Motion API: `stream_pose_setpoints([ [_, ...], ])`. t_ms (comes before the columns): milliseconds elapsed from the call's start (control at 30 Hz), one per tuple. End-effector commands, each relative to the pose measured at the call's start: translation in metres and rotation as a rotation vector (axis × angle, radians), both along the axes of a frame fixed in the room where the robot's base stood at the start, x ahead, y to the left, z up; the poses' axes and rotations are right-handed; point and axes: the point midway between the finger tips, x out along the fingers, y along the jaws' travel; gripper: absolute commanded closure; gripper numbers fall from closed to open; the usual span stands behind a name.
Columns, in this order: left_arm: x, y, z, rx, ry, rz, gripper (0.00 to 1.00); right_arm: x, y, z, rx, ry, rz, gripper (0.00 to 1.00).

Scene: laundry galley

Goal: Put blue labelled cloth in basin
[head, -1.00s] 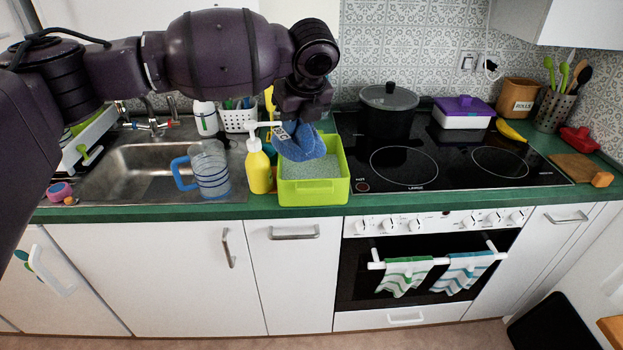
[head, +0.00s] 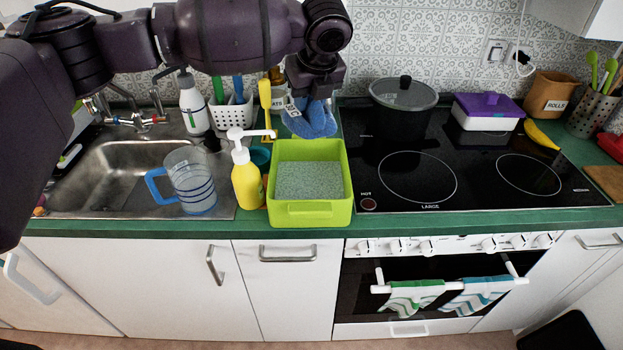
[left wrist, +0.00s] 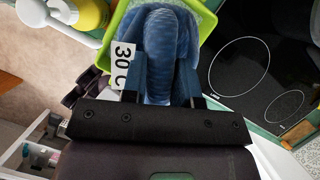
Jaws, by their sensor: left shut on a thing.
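A blue cloth (head: 312,119) hangs from my left gripper (head: 312,92), which is shut on it. The cloth is above the back edge of a lime green basin (head: 312,213) on the counter. In the left wrist view the cloth (left wrist: 168,55) is bunched between the fingers (left wrist: 160,85), with a white label (left wrist: 123,62) reading "30 C" beside it. The basin's rim (left wrist: 112,35) shows behind the cloth there. The basin holds a pale, speckled grey-green surface (head: 309,180). My right gripper is not in view.
A yellow pump bottle (head: 247,180) stands just left of the basin, with a clear jug (head: 195,185) by the sink (head: 125,165). The black cooktop (head: 460,185) lies to the right, with a lidded pot (head: 403,95) at its back.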

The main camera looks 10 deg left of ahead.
Motion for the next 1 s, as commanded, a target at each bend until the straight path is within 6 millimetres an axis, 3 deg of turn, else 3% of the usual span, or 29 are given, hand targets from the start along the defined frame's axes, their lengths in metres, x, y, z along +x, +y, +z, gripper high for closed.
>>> stream_pose_setpoints([
  [500, -0.001, 0.000, -0.111, 0.002, 0.006, 0.000, 0.97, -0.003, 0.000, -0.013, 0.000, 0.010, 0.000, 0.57],
  [1000, -0.001, 0.000, -0.157, 0.002, 0.005, -0.001, 0.97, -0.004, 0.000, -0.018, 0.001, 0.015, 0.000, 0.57],
])
